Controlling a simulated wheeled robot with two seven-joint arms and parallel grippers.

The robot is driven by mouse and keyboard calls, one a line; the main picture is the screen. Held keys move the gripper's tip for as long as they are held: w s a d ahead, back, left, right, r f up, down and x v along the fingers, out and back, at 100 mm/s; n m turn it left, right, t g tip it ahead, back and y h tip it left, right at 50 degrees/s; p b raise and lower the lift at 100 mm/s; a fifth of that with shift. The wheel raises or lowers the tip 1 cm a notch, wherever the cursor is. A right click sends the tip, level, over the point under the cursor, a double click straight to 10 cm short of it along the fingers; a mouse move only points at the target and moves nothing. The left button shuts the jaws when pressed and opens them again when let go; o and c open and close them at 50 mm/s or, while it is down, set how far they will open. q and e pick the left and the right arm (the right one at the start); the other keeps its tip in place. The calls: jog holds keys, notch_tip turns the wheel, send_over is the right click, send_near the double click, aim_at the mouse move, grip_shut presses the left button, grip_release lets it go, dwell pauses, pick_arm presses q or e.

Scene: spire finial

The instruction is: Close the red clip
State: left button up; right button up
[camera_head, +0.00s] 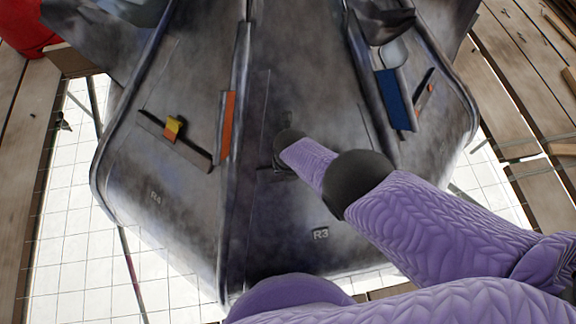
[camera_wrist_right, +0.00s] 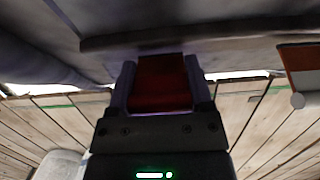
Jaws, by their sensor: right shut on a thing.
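The red clip (camera_wrist_right: 162,84) shows in the right wrist view as a dark red block beneath the edge of a grey panel. My right gripper (camera_wrist_right: 161,72) has one finger on each side of it and is shut on it. I cannot tell from this view whether the clip is open or closed. In the head view my purple right arm reaches in from the right to the grey spire panel marked R3 (camera_head: 320,233). My wrist there hides the clip and the fingers. My left gripper is not in view.
An orange strip (camera_head: 226,126) lies along the ridge left of my wrist. A yellow and red clip (camera_head: 173,128) sits on a slot in the R4 panel. A blue plate (camera_head: 394,99) is at the right. Wooden planks (camera_head: 527,110) surround the spire.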

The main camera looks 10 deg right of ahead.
jog(key=shift+w+r, duration=0.1)
jog(key=o, duration=1.3)
jog(key=shift+c, duration=0.2)
jog(key=shift+r+p, duration=0.3)
jog(key=r+p, duration=0.3)
jog(key=r, duration=0.1)
jog(key=shift+s+r+p, duration=0.2)
jog(key=shift+r+p, duration=0.05)
jog(key=shift+p, duration=0.15)
pick_arm(q)
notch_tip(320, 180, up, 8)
jog(key=p, duration=0.4)
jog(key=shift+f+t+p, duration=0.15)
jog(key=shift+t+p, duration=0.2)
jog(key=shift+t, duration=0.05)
pick_arm(e)
jog(key=r, duration=0.2)
jog(key=s+r, duration=0.1)
jog(key=r, duration=0.1)
jog(key=shift+s+r, duration=0.2)
jog(key=shift+r, duration=0.1)
